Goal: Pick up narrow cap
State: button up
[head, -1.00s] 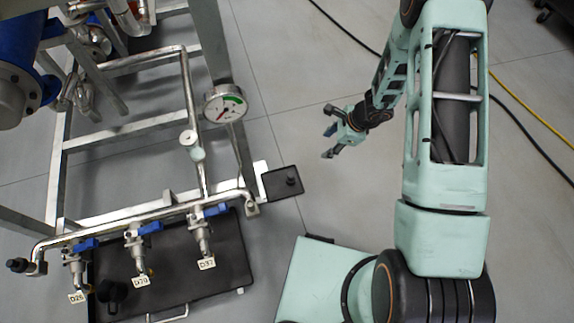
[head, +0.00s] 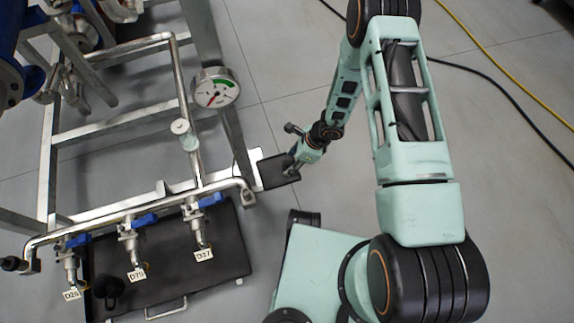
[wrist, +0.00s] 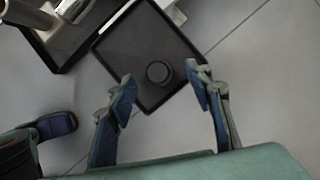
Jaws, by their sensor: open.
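A small round black cap (wrist: 158,72), which I take as the narrow cap, stands on a small black square tray (wrist: 128,45). In the wrist view my gripper (wrist: 162,82) is open, and its two blue-padded fingers appear on either side of the cap, apart from it. In the head view my gripper (head: 292,150) is over the small tray (head: 277,170) and hides the cap there. How far the fingertips are above the tray is hard to tell.
A metal pipe frame with a gauge (head: 215,88) and blue-handled valves stands left of my gripper. A larger black tray (head: 215,255) under the valves holds another black cap (head: 108,288). A black cable (head: 490,85) and yellow cable (head: 500,65) lie on the floor at right.

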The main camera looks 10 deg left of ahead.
jog(key=x, duration=0.2)
jog(key=shift+a+f, duration=0.1)
jog(key=shift+f, duration=0.25)
jog(key=shift+c, duration=0.4)
jog(key=c, duration=0.8)
jog(key=shift+r, duration=0.1)
jog(key=shift+c, duration=0.2)
